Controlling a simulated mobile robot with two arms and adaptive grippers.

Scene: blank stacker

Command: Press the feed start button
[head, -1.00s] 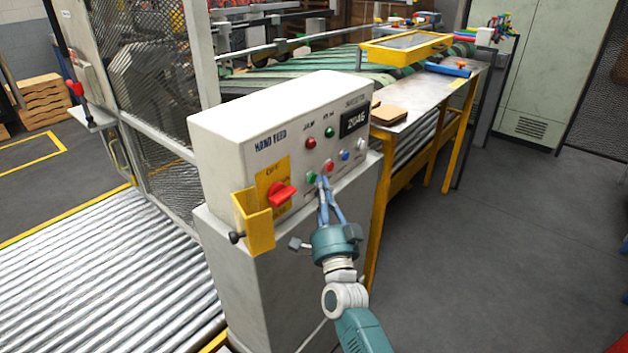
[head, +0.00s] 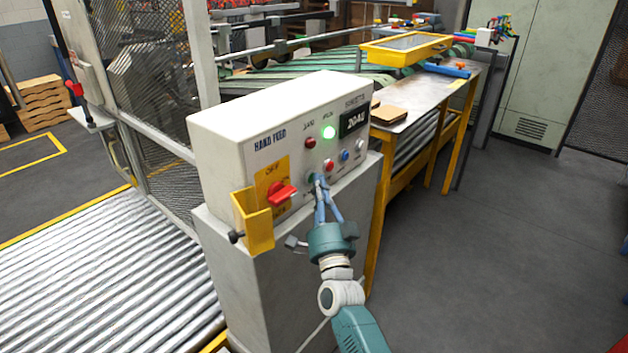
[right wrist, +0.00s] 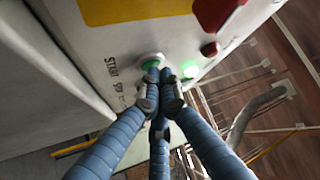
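The green feed start button (head: 311,177) is in the lower row of the white control box, to the right of the red rotary switch (head: 281,194). My right gripper (head: 318,181) has its blue fingers drawn together, with the tips at the button and partly covering it. In the right wrist view the fingertips (right wrist: 158,78) meet at the green button (right wrist: 151,59) beside the lettering "START"; they seem to touch it. They hold nothing. A green lamp (head: 328,132) on the upper panel is lit. My left gripper is out of view.
A red button (head: 328,165) and a blue button (head: 345,156) sit just right of the green one. A yellow holder (head: 254,222) juts out at the box's left. A roller conveyor (head: 95,280) lies at left.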

